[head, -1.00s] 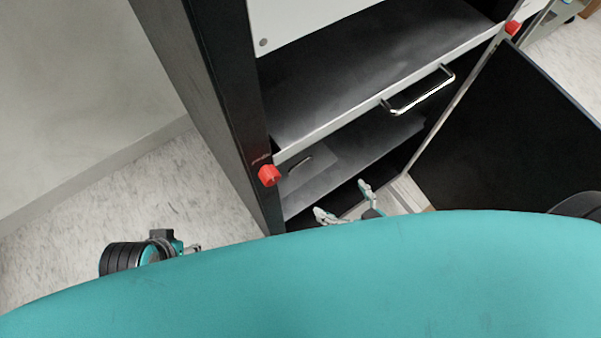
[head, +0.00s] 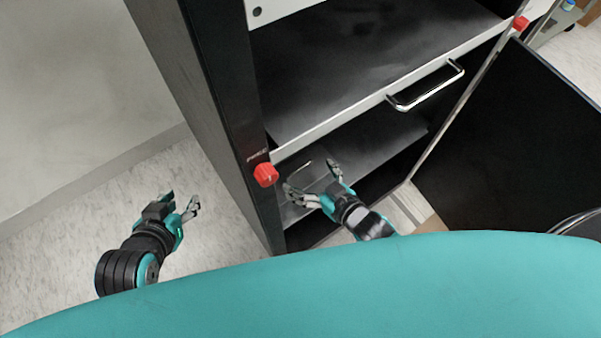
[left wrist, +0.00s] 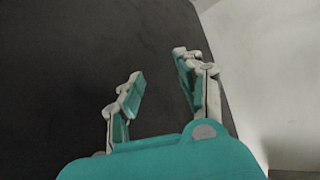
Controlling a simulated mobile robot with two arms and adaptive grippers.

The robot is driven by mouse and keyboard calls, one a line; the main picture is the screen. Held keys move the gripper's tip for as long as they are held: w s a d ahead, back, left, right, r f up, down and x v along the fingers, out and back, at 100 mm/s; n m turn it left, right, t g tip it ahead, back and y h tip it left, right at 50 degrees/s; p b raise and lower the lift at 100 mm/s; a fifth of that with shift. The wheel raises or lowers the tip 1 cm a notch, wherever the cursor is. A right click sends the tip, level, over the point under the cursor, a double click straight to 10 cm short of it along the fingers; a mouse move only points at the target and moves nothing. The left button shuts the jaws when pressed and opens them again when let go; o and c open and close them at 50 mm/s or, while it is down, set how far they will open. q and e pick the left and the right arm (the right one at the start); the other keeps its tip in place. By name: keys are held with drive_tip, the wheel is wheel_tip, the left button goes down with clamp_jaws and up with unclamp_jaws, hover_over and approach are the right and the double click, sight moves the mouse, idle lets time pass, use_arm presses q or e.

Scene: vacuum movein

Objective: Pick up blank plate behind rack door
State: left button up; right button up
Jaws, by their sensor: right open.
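The rack door (head: 510,130) is a black panel standing swung open to the right of the dark rack. In the rack's lower opening, a small grey plate with a thin handle (head: 290,170) lies at the left; it looks like the blank plate. My right gripper (head: 311,176) is open at this opening, its fingers spread over the plate area and partly hiding it. I cannot tell whether they touch it. My left gripper (head: 181,201) is open and empty, outside the rack to the left. Its parted fingers also show in the left wrist view (left wrist: 160,90).
The rack's dark left post (head: 215,110) with a red knob (head: 265,174) stands between my two grippers. A chrome handle (head: 428,88) sticks out from the shelf edge above my right gripper. Speckled floor (head: 80,225) is free at the left.

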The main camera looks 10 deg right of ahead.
sight(301, 168)
drive_tip(key=shift+w+a+f, duration=0.1)
drive_tip(key=shift+w+f, duration=0.05)
drive_tip(key=shift+w, duration=0.1)
drive_tip(key=b+x, duration=0.2)
drive_tip(key=x, duration=0.2)
drive_tip(key=shift+w+f, duration=0.15)
drive_tip(key=shift+f, duration=0.05)
drive_tip(key=shift+w, duration=0.15)
drive_tip(key=c, duration=1.1)
use_arm(q)
drive_tip(key=w+d+r+t+h, duration=0.2)
drive_tip(key=w+d+r+t, duration=0.1)
drive_tip(key=w+r+t, duration=0.3)
wheel_tip(301, 168, up, 3)
drive_tip(key=shift+f, duration=0.2)
use_arm(e)
drive_tip(key=shift+c, duration=0.4)
use_arm(q)
drive_tip(key=shift+s+a+f, duration=0.1)
use_arm(e)
drive_tip(key=shift+r, duration=0.15)
